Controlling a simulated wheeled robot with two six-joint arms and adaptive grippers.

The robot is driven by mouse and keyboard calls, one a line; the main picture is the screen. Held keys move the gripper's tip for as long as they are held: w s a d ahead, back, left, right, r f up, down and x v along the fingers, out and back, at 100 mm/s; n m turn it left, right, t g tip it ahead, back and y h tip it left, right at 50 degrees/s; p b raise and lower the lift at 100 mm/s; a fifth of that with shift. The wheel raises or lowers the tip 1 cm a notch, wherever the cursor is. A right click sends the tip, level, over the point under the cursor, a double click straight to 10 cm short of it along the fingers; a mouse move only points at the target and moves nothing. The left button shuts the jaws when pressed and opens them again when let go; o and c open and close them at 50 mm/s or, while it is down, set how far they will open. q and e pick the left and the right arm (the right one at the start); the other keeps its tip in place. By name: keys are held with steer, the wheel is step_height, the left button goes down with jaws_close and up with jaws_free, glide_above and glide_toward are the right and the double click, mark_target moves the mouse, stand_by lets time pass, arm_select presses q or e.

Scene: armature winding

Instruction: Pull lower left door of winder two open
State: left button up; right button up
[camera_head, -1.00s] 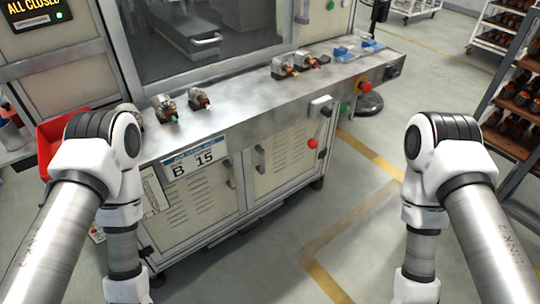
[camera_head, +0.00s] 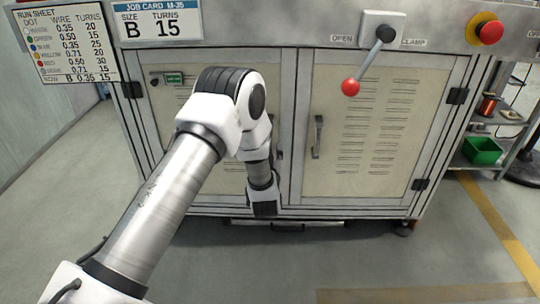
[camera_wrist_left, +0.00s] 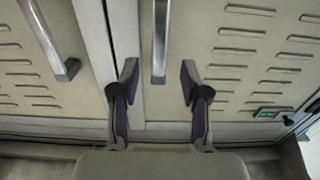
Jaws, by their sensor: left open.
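The lower left door (camera_head: 172,120) of the cabinet is a cream louvred panel in a grey frame, and it looks shut. My left arm covers much of it in the head view. In the left wrist view the door (camera_wrist_left: 235,95) fills the right side, and its upright metal bar handle (camera_wrist_left: 160,40) reaches down between the fingertips. My left gripper (camera_wrist_left: 157,80) is open, with one finger on each side of the handle's line. I cannot tell whether either finger touches it. My right gripper is not in view.
The right door (camera_head: 370,135) with its own handle (camera_head: 318,137) is beside it, shut. A clamp lever with a red knob (camera_head: 350,87) and a red stop button (camera_head: 490,32) are above. A shelf with a green bin (camera_head: 482,151) stands right. The floor in front is clear.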

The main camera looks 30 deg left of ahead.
arm_select(q)
steer(key=b+x, duration=0.2)
steer(key=x, duration=0.5)
steer(key=shift+w, duration=0.15)
steer(key=shift+r, duration=0.1)
jaws_close()
